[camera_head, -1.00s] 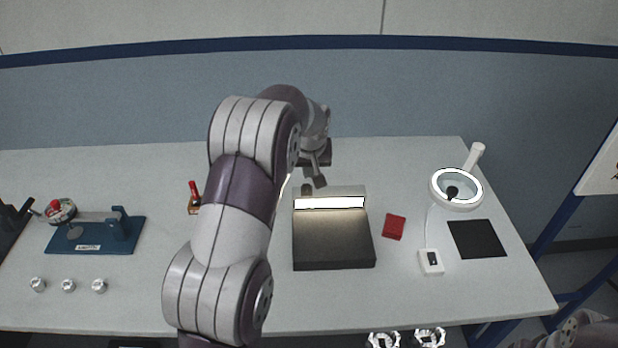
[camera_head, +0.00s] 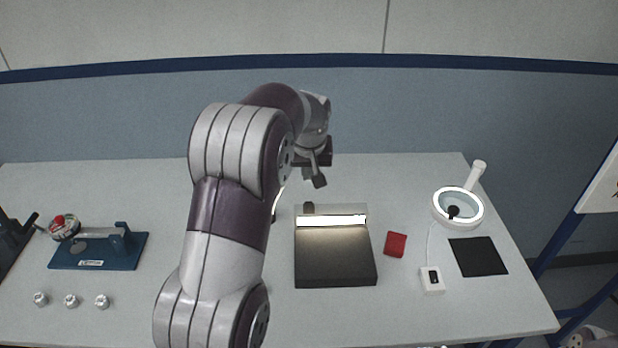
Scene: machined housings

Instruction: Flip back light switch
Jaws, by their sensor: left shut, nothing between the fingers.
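A dark flat light box (camera_head: 335,262) stands in the middle of the table, with a lit white light bar (camera_head: 333,221) along its back housing. A small dark round knob (camera_head: 309,208) shows at the back left of that housing; I cannot tell if it is a switch. A white switch box (camera_head: 432,279) with a black rocker lies to the right, its cord running to the ring magnifier lamp (camera_head: 457,207). My left gripper (camera_head: 319,181) is shut and empty, pointing down behind the light box, apart from it in the picture. My right gripper is out of view.
A red block (camera_head: 396,244) lies right of the light box, and a black mat (camera_head: 478,257) lies further right. A blue fixture (camera_head: 98,252) and several small metal parts (camera_head: 71,301) are at the left. My left arm hides the table left of the light box.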

